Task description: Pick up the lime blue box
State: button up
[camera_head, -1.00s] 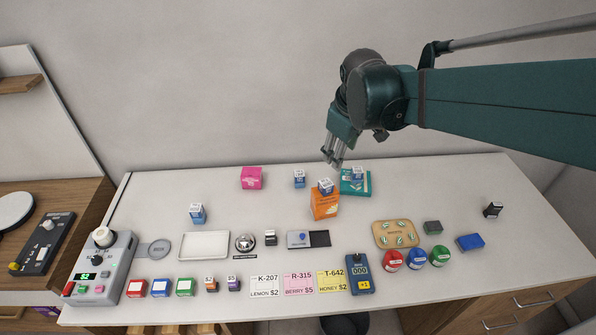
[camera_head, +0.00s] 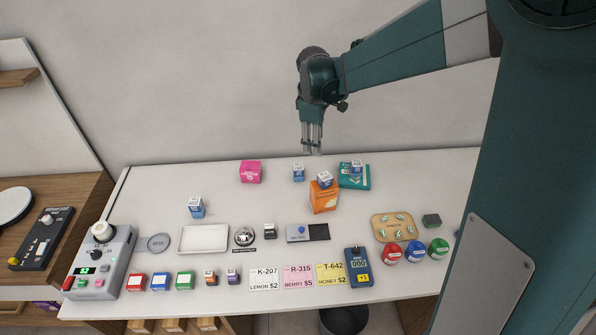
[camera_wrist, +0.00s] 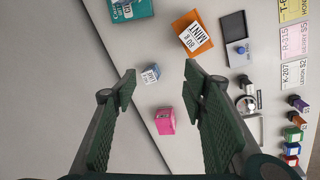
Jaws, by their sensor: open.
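Several small blue-and-white boxes stand on the counter; I cannot read which one is lime. One stands alone between the pink and orange boxes (camera_head: 298,174); in the wrist view this small box (camera_wrist: 151,75) shows between my fingers' tips, farther off. Another small box is at the left (camera_head: 197,209), one sits on the orange box (camera_head: 324,181), and one is on the teal box (camera_head: 356,167). In the wrist view the one on the orange box (camera_wrist: 194,37) reads MINT. My gripper (camera_head: 312,150) is open and empty, pointing down above the counter's back edge.
A pink box (camera_head: 250,172) stands left of the lone small box. The orange box (camera_head: 323,201) and teal box (camera_head: 353,181) are to its right. A white tray (camera_head: 204,240), a bell (camera_head: 244,237) and price cards lie nearer the front. The back wall is close behind my gripper.

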aim_at(298, 167)
jog(key=w+a+f+n, duration=0.1)
jog(key=w+a+f, duration=0.1)
jog(key=f, duration=0.3)
jog(key=w+a+f+n+g, duration=0.1)
jog(key=w+f+n, duration=0.1)
jog(key=w+f, duration=0.2)
jog(key=w+a+f+n+g, duration=0.1)
jog(key=w+a+f+n, duration=0.1)
jog(key=w+f, duration=0.2)
jog(key=shift+a+f+h, duration=0.2)
jog(key=shift+f, duration=0.55)
jog(key=shift+a+f+h, duration=0.15)
jog(key=shift+f+h, duration=0.05)
jog(key=shift+f, duration=0.65)
jog(key=shift+d+f, duration=0.2)
jog(key=shift+f, duration=1.05)
jog(key=shift+f, duration=0.15)
jog(key=shift+w+d+f, duration=0.1)
jog(key=shift+d+f, duration=0.05)
jog(key=shift+f, duration=1.1)
jog(key=shift+d+f, duration=0.1)
jog(key=shift+f, duration=1.1)
jog(key=c, duration=1.1)
